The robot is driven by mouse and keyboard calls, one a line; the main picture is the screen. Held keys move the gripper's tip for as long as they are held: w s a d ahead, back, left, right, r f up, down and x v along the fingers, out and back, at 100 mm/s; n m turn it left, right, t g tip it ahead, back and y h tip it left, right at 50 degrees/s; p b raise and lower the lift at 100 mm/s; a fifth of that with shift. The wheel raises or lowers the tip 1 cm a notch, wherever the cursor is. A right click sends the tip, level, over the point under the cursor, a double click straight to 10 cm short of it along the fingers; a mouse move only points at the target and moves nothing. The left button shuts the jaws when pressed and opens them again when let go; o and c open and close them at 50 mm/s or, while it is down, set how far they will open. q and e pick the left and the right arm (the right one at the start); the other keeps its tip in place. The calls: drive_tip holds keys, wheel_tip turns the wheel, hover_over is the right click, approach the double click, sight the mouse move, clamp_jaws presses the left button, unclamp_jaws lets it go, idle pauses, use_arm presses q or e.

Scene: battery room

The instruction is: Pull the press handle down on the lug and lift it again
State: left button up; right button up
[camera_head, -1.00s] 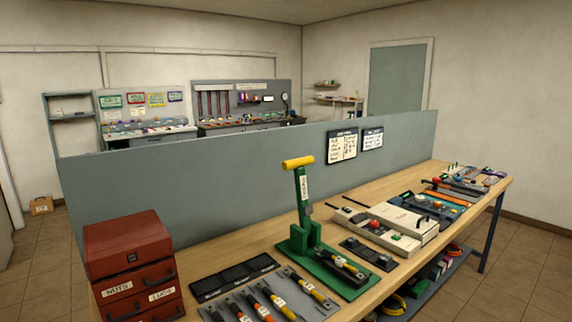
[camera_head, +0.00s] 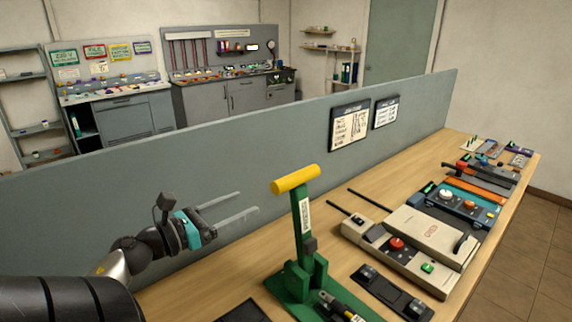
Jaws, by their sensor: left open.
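The green press (camera_head: 302,272) stands upright on the wooden bench, with its lever raised. Its yellow handle (camera_head: 296,179) is a crossbar at the top of the lever. A dark tool or part (camera_head: 342,306) lies on the press's green base at the bottom edge of the view; I cannot make out the lug there. My left gripper (camera_head: 239,206) is open and empty, its two pale fingers pointing right, to the left of the yellow handle and apart from it. My right gripper is not in view.
A grey divider panel (camera_head: 250,140) runs behind the bench. Right of the press are a black tray (camera_head: 392,292), a beige device (camera_head: 430,236) with a red button, and a blue device (camera_head: 455,207). Bare wood (camera_head: 238,262) shows left of the press.

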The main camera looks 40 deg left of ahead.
use_arm(q)
drive_tip(key=p, duration=0.1)
approach(292, 181)
drive_tip(key=shift+w+a+f, duration=0.25)
drive_tip(key=shift+w+a, duration=0.25)
drive_tip(key=shift+w, duration=0.35)
drive_tip(key=w, duration=0.4)
drive_tip(key=w+p, duration=0.1)
drive_tip(key=w, duration=0.3)
drive_tip(key=shift+w+d+f+p, duration=0.15)
drive_tip(key=shift+w+d+p, duration=0.05)
drive_tip(key=shift+d+p, duration=0.1)
drive_tip(key=shift+w, duration=0.65)
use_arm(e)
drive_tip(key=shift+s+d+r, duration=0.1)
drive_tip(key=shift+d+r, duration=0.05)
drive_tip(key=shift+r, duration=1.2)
use_arm(q)
drive_tip(key=shift+c, duration=0.4)
clamp_jaws()
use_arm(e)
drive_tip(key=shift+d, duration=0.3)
use_arm(q)
drive_tip(key=shift+f, duration=0.1)
